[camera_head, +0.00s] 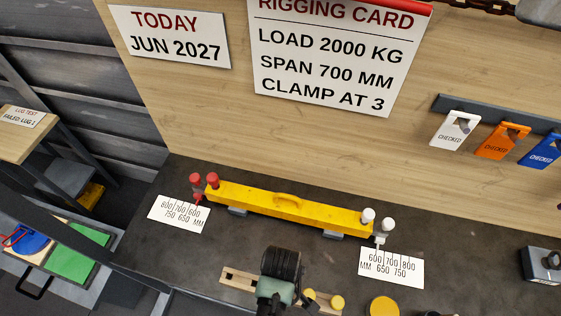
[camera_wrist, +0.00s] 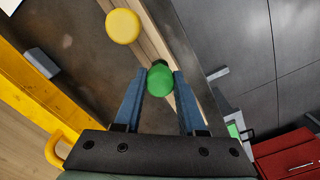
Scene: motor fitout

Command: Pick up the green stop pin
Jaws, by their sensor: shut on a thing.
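The green stop pin (camera_wrist: 160,80) shows its round green head in the wrist view, between the two blue fingers of my gripper (camera_wrist: 161,73). The fingers are shut on it from both sides. The pin's lower part is hidden, so I cannot tell whether it is still in the wooden strip (camera_wrist: 152,38) beyond it. In the head view my dark wrist hides the pin and the fingers, over the wooden strip (camera_head: 240,280).
A yellow round head (camera_wrist: 122,26) is near the pin in the wrist view. Two yellow knobs (camera_head: 323,299) stand right of my wrist in the head view. A yellow beam (camera_head: 290,206) with red and white pins lies behind, between two scale cards (camera_head: 391,267).

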